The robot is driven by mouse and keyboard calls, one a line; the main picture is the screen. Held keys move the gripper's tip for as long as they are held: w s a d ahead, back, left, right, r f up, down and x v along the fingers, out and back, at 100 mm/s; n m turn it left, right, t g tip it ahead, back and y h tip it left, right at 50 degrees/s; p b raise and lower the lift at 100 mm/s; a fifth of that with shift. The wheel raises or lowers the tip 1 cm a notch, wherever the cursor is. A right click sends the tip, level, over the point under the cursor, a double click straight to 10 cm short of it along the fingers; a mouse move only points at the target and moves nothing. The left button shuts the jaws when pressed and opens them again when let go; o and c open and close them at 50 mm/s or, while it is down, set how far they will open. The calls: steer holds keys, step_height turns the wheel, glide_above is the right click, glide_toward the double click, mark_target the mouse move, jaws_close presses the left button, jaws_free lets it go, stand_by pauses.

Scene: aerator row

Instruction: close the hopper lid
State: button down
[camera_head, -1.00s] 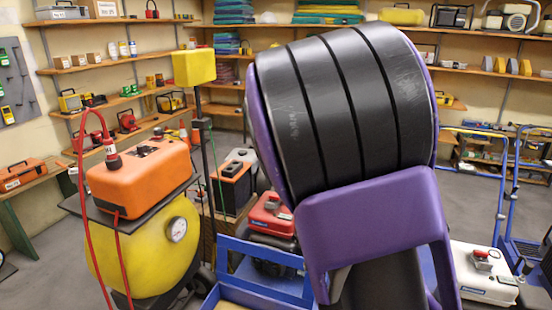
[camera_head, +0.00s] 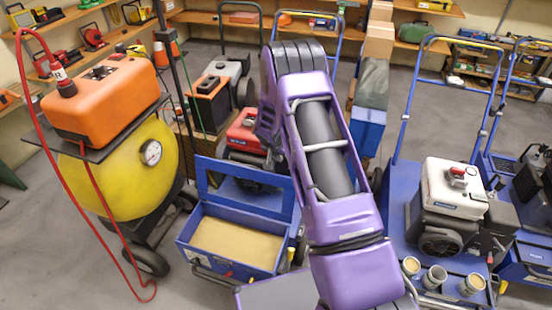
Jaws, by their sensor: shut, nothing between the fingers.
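The blue hopper (camera_head: 188,243) is an open-topped box left of centre in the head view, with a flat sandy-coloured content (camera_head: 236,243) showing inside. Its blue lid (camera_head: 204,180) stands raised along the back edge, so the top is open. My purple and black arm crosses the picture just right of the hopper and covers the lid's right end and some of the area beside it. I cannot make out my gripper's fingers in this view.
A yellow tank (camera_head: 120,185) with an orange unit (camera_head: 105,98) and red hose stands left. A red machine (camera_head: 245,132) is behind the hopper. A blue cart (camera_head: 400,200) with a white-topped engine (camera_head: 452,190) stands right. Grey floor shows between them.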

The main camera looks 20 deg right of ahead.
step_height(320, 180, down, 6)
steer(key=shift+s+a+f, duration=0.15)
stand_by(0.6)
steer(key=shift+s+a, duration=0.1)
stand_by(0.4)
